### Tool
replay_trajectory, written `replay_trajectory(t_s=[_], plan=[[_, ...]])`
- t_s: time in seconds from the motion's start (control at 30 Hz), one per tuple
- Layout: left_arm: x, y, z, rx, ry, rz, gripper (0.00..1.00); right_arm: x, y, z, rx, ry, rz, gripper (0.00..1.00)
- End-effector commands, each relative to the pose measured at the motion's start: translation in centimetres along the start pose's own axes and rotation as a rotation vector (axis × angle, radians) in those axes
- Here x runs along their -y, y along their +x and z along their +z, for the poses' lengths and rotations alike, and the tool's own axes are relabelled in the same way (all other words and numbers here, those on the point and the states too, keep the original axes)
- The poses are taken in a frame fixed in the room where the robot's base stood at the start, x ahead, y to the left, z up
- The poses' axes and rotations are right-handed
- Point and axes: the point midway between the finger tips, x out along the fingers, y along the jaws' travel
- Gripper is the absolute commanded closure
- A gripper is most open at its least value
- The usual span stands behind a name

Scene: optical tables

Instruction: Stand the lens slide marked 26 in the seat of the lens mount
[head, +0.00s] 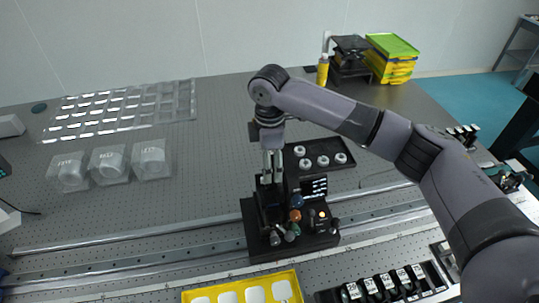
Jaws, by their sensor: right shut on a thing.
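My right gripper (271,178) reaches in from the right and points straight down over the black lens mount (265,248), which stands on the optical table in the middle of the view. The gripper is shut on a small dark slide, mostly hidden between and below its fingers at the back left of the mount. I cannot read a mark on it, and I cannot tell whether it touches the seat. Several slides with white labels (387,282) stand in a black rack at the bottom right. My left gripper is not in view.
A yellow tray (190,297) with white wells is in front of the mount. A black tray of white rings (323,148) lies behind it. Metal rails (130,237) cross the table. Clear boxes (110,165) stand at the left, with bare table between.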

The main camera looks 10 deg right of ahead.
Motion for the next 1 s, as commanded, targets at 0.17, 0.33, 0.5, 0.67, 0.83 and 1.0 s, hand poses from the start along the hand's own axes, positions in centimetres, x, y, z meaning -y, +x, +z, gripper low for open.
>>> replay_trajectory(t_s=[0.17, 0.33, 0.5, 0.67, 0.83, 1.0], plan=[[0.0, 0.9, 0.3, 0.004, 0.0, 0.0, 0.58, 0.0, 1.8, 0.0, 0.0, 0.0, 0.0, 0.75], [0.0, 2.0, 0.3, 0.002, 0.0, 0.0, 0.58, 0.0, 3.2, 0.0, 0.0, 0.0, 0.0, 0.75], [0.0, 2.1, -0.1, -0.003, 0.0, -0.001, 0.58, 0.1, 4.3, 0.0, 0.0, 0.001, -0.002, 0.75], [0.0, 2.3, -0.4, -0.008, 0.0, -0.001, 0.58, 0.0, 5.5, 0.0, 0.0, 0.001, -0.001, 0.75], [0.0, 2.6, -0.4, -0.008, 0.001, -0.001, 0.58, 0.0, 6.6, 0.0, -0.001, 0.001, -0.001, 0.75], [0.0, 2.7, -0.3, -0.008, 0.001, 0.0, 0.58, 0.0, 7.3, 0.0, 0.0, 0.001, -0.001, 0.75]])
